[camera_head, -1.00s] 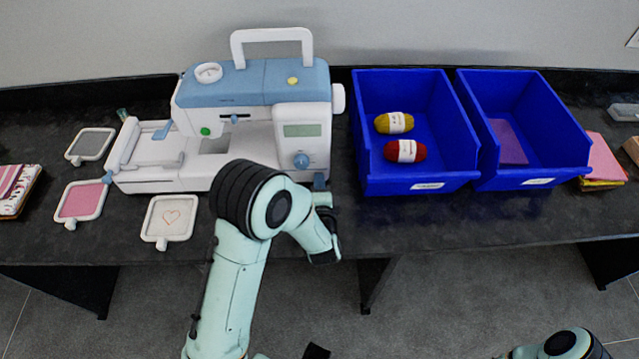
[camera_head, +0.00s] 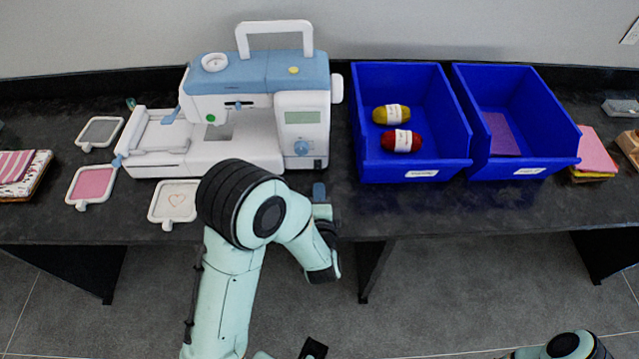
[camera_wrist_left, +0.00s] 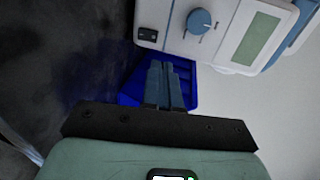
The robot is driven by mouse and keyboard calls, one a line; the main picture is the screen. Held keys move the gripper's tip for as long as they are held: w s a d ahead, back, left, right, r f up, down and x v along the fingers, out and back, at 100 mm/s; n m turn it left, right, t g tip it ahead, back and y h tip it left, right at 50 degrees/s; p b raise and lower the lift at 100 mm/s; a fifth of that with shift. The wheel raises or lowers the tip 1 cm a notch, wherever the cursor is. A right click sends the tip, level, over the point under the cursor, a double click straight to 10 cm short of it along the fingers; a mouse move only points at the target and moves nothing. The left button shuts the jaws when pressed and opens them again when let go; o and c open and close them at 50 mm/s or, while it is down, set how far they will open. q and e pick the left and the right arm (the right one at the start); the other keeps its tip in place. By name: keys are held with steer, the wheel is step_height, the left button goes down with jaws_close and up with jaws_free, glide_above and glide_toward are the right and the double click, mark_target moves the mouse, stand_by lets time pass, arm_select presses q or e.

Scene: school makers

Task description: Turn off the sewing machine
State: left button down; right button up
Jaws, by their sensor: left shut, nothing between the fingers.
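The white and blue sewing machine (camera_head: 300,100) stands on the dark table at left of centre. A blue knob (camera_head: 301,148) and a greenish display (camera_head: 302,117) are on its right front. A small black switch (camera_head: 317,163) sits low near the front right corner; it also shows in the left wrist view (camera_wrist_left: 148,35). Whether it is on or off I cannot tell. My left gripper (camera_head: 319,188) is shut and empty, just in front of that corner, apart from the machine. Its closed fingers (camera_wrist_left: 166,85) point past the switch in the wrist view. My right gripper is not in view.
Two blue bins stand right of the machine; the nearer one (camera_head: 422,163) holds yellow and red yarn (camera_head: 403,141). Embroidery hoops (camera_head: 173,202) lie left and in front of the machine. Table between machine and bins is narrow but clear.

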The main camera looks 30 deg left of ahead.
arm_select(q)
steer(key=v, duration=0.3)
steer(key=shift+r, duration=0.35)
